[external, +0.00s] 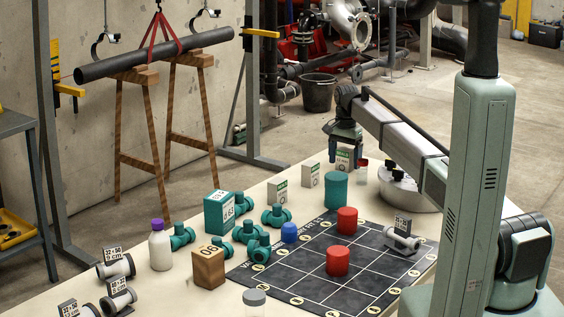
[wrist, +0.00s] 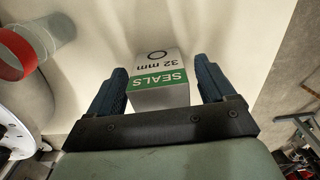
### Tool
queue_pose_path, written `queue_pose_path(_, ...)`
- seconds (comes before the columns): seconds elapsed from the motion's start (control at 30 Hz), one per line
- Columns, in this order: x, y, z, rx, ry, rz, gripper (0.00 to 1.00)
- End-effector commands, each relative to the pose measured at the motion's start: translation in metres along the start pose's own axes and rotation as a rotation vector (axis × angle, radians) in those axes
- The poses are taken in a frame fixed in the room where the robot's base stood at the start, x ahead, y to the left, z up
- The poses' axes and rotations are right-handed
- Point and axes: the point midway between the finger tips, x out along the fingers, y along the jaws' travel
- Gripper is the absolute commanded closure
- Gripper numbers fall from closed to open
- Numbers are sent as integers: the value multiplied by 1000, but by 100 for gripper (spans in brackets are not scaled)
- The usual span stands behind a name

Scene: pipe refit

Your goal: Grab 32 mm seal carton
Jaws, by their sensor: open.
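The 32 mm seal carton, a small white box with a green SEALS band, shows in the wrist view (wrist: 162,66) between my gripper's two fingers, with its printed face to the camera. My gripper (wrist: 161,82) is open, with a finger on either side of the carton and a visible gap at each side. In the external view my gripper (external: 346,157) points down at the table's far edge, and the carton (external: 344,161) shows between its fingers. Whether the fingers are level with the carton's body or still above it is hard to tell.
Two similar cartons, a nearer one (external: 277,191) and a middle one (external: 311,175), stand to the left. A clear jar with a red lid (external: 362,173) stands close to my gripper on the right. A teal cylinder (external: 336,190) stands in front. The dark grid mat (external: 315,287) holds red cylinders.

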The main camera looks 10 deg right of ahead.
Motion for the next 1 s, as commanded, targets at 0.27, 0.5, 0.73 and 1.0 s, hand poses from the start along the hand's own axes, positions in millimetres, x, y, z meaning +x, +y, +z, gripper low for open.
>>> queue_pose_path(0.27,0,0,0,0,0,0,39)
queue_pose_path(0.5,0,0,0,0,0,0,62)
queue_pose_path(0.73,-1,0,0,0,0,0,73)
queue_pose_path(1.0,-13,-1,0,0,1,-1,73)
